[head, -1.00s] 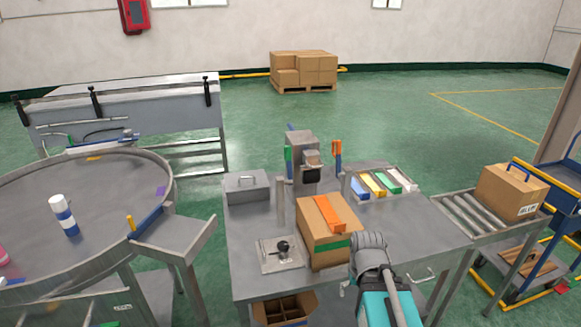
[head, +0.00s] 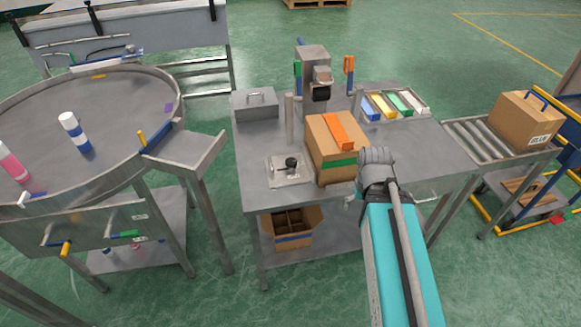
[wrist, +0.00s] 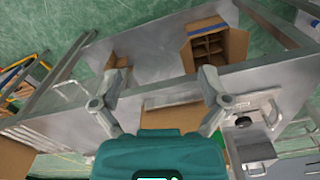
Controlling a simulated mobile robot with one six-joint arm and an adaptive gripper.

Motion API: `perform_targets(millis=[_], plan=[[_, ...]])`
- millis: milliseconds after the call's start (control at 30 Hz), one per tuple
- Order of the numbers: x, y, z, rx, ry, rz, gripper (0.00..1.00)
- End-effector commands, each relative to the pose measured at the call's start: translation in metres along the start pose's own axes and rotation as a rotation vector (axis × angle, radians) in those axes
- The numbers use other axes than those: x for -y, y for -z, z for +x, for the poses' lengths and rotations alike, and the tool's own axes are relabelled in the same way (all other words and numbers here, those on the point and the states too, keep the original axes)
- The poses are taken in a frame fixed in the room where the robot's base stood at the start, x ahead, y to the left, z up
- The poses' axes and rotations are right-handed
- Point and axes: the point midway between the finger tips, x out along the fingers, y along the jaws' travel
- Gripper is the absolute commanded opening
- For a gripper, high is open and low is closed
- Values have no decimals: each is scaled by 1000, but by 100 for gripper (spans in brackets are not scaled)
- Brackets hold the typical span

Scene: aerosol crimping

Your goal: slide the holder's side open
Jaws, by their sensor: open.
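A flat metal fixture (head: 276,173) with a black knob (head: 291,163) lies on the bench, left of an open-looking carton with an orange strip. It seems to be the holder; I cannot make out which part slides. In the wrist view the fixture (wrist: 270,107) and its knob (wrist: 243,121) show right of my fingers. My gripper (wrist: 162,92) is open and empty, its fingers spread in front of the bench edge. In the head view my gripper (head: 376,168) is right of the carton, apart from the fixture; its fingertips are hard to see there.
The carton (head: 325,165) stands between my arm and the fixture. A grey toolbox (head: 254,105) and a crimping machine (head: 314,70) stand behind. A divided box (head: 288,231) sits on the lower shelf. A round table (head: 105,130) is left and a roller conveyor (head: 480,138) right.

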Motion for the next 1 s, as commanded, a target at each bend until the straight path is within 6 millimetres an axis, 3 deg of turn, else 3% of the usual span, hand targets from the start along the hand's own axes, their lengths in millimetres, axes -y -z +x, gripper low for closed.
perform_targets(millis=[433,633,700,867,1000], plan=[[0,0,0,0,0,0,95],[5,8,-3,0,5,-7,60],[12,19,-6,0,12,-16,52],[42,62,-18,0,40,-54,52],[88,111,-32,4,78,-105,52]])
